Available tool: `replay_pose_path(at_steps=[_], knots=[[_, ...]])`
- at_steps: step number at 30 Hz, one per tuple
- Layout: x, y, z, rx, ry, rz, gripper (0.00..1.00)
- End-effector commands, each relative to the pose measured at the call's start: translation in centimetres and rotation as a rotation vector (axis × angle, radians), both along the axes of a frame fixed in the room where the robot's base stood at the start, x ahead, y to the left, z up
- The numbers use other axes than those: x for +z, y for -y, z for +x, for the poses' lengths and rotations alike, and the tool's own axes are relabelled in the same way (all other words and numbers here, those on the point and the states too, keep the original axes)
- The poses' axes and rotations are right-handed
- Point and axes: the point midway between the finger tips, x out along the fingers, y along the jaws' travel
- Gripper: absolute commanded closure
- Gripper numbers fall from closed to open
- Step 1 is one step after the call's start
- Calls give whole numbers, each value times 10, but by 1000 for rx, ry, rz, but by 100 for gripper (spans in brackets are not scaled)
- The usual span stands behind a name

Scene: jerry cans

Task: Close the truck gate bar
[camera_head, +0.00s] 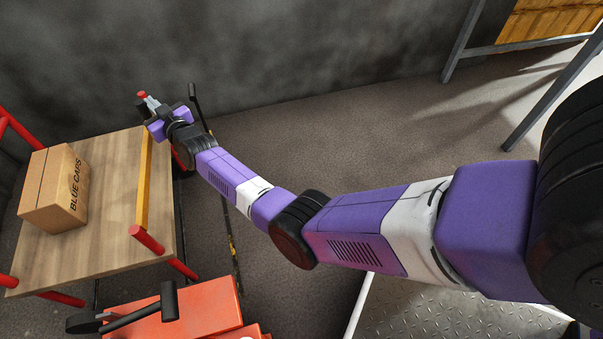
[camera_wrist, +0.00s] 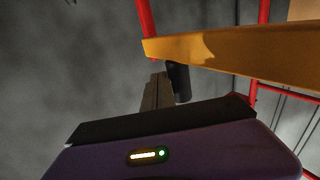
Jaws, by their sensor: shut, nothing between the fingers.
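The truck is a cart with a wooden deck (camera_head: 105,215) and red tube posts. Its yellow gate bar (camera_head: 144,185) runs along the deck's right side, from a red post at the near corner towards my gripper at the far corner. In the wrist view the yellow bar (camera_wrist: 240,52) crosses the upper right, its end near a red post (camera_wrist: 147,18). My gripper (camera_head: 152,104) is at the bar's far end, shut and empty. Its fingers (camera_wrist: 158,90) show just below the bar's end in the wrist view; I cannot tell whether they touch it.
A cardboard box (camera_head: 55,190) marked "BLUE CAPS" stands on the deck. A red object (camera_head: 190,310) with a black handle is at the bottom. A grey wall (camera_head: 300,50) rises behind. Open floor (camera_head: 340,130) lies right of the cart, and a metal-legged frame (camera_head: 530,45) stands at upper right.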

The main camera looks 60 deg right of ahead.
Motion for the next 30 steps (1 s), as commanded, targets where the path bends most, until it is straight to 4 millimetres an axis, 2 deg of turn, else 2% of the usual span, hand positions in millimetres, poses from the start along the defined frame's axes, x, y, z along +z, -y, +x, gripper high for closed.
replay_pose_path(at_steps=[9, 30], knots=[[0, -5, 6, 22, -1, 0, 100], [0, -4, 3, 22, -1, 0, 100]])
